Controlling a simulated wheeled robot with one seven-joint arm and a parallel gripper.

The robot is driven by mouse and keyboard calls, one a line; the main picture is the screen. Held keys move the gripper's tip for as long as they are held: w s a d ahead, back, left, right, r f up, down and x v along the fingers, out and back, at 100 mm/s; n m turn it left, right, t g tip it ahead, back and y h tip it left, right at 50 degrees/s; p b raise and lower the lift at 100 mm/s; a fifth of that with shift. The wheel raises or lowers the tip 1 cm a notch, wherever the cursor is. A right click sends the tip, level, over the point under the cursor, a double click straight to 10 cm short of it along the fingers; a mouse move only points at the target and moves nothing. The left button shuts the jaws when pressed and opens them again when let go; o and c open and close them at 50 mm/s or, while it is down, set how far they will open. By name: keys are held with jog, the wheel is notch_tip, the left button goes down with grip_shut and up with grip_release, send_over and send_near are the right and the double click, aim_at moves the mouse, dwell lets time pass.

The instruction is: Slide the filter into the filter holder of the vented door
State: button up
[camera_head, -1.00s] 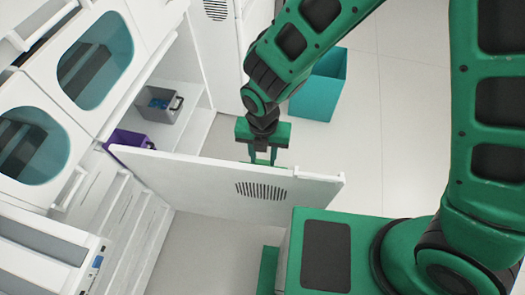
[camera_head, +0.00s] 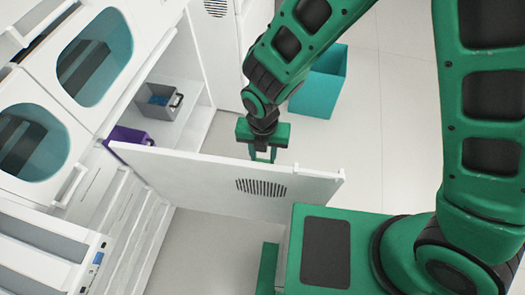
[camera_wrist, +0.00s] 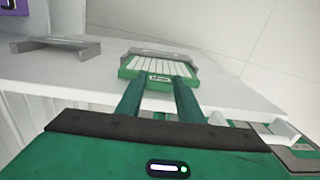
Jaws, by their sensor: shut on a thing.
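The vented door (camera_head: 210,182) stands open in the head view, with its dark slotted vent (camera_head: 261,189) facing me. My gripper (camera_head: 263,155) is over the door's top edge, on its far side. In the wrist view my gripper (camera_wrist: 160,98) is shut on the filter (camera_wrist: 158,70), a green frame with white pleats and a small label. A grey holder-like piece (camera_wrist: 165,52) lies along the filter's far side, close against the door. I cannot tell how far the filter sits inside it. The filter is hidden behind the door in the head view.
A grey bracket (camera_wrist: 55,45) is on the door, left of the filter. An open cabinet holds a grey bin (camera_head: 160,103) and a purple box (camera_head: 128,136). A teal bin (camera_head: 319,82) stands on the floor behind my gripper. The floor at right is clear.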

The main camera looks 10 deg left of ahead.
jog(key=shift+f, duration=1.65)
jog(key=o, duration=1.2)
jog(key=shift+r, duration=0.1)
notch_tip(320, 180, up, 10)
jog(key=shift+r, duration=0.25)
jog(key=shift+w+d, duration=0.1)
dwell(0.3)
